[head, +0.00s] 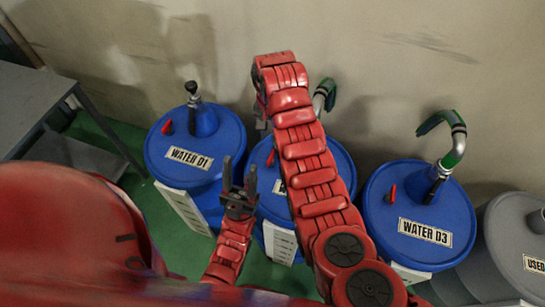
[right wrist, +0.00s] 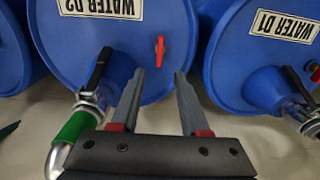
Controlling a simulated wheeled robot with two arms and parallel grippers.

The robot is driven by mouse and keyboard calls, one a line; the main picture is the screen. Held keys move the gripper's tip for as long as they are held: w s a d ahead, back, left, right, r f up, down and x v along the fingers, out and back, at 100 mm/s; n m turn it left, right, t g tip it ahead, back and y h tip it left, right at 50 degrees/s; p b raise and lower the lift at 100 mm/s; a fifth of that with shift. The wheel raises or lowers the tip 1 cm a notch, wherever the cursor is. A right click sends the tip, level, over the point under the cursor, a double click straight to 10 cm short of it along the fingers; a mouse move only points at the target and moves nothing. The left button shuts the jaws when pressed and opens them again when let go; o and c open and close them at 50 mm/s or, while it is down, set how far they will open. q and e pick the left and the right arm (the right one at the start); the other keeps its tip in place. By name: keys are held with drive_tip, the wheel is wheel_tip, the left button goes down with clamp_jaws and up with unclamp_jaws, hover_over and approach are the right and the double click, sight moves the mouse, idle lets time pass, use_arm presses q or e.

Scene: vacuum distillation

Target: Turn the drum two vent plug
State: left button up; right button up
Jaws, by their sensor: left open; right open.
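Drum two is the blue drum labelled WATER D2 in the middle of the head view (head: 337,158), partly covered by my right arm. Its red vent plug (head: 270,158) stands on the lid left of that arm. The plug also shows in the right wrist view (right wrist: 160,50), upright, just beyond the fingertips and roughly centred between them. My right gripper (right wrist: 162,74) is open and empty, apart from the plug in the picture; in the head view it is mostly hidden behind its arm. My left gripper (head: 239,170) is open and empty between drums one and two.
Drum WATER D1 (head: 215,155) stands left and drum WATER D3 (head: 400,230) right, each with a red plug. A black-handled valve and green hose pipe (right wrist: 70,128) rise beside drum two's plug. A grey drum (head: 510,215), a grey bench (head: 50,95) and the wall bound the space.

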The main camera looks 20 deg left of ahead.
sight(271, 156)
wheel_tip(271, 156, down, 10)
drive_tip(key=shift+f, duration=0.25)
idle(0.3)
clamp_jaws()
